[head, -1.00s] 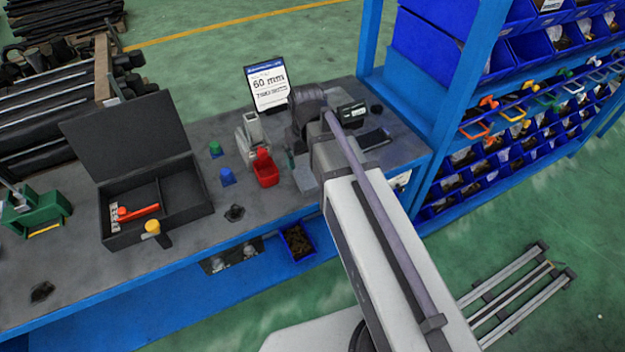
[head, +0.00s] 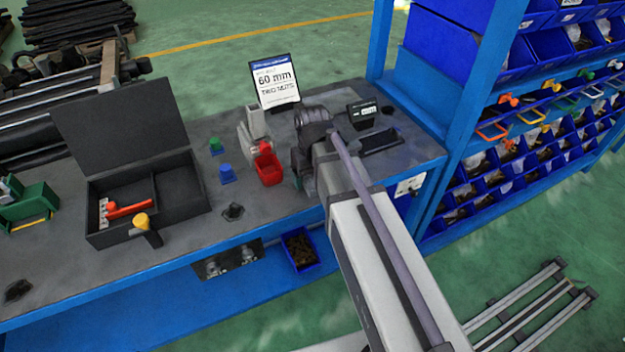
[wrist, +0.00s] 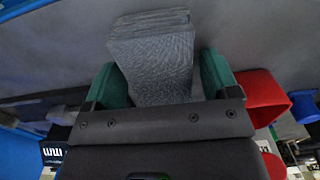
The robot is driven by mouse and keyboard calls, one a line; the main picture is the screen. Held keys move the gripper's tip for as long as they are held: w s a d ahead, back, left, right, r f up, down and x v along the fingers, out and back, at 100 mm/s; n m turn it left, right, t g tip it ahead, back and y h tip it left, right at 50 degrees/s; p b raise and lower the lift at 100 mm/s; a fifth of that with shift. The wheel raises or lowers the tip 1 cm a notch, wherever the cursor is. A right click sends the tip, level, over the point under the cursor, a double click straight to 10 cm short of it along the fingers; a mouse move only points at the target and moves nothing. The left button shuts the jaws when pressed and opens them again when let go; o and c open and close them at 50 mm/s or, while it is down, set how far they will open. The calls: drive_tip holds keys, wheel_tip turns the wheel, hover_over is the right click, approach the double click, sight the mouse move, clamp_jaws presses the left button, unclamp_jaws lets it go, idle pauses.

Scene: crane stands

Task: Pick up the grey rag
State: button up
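The grey rag (wrist: 155,60) is a folded, woven-looking cloth on the dark bench top (wrist: 255,40) in the wrist view. My gripper (wrist: 168,75) has two green fingers, one on each side of the rag's near part. The fingers stand apart, with a narrow gap showing at the right finger, so it looks open around the rag rather than closed on it. In the head view my gripper (head: 308,186) is low over the bench beside the red bin, and my arm hides the rag there.
A red bin (head: 268,169) stands close to the left of my gripper in the head view. A 60 mm sign (head: 275,82), a small black display (head: 362,115) and a dark tray (head: 381,139) are nearby. An open black toolbox (head: 190,186) lies further left.

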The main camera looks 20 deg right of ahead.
sight(312, 174)
drive_tip(key=c, duration=0.8)
drive_tip(key=shift+o, duration=0.2)
drive_tip(key=shift+r, duration=0.1)
wheel_tip(312, 174, up, 10)
drive_tip(key=p, duration=1)
drive_tip(key=shift+r, duration=0.1)
drive_tip(key=shift+f, duration=0.2)
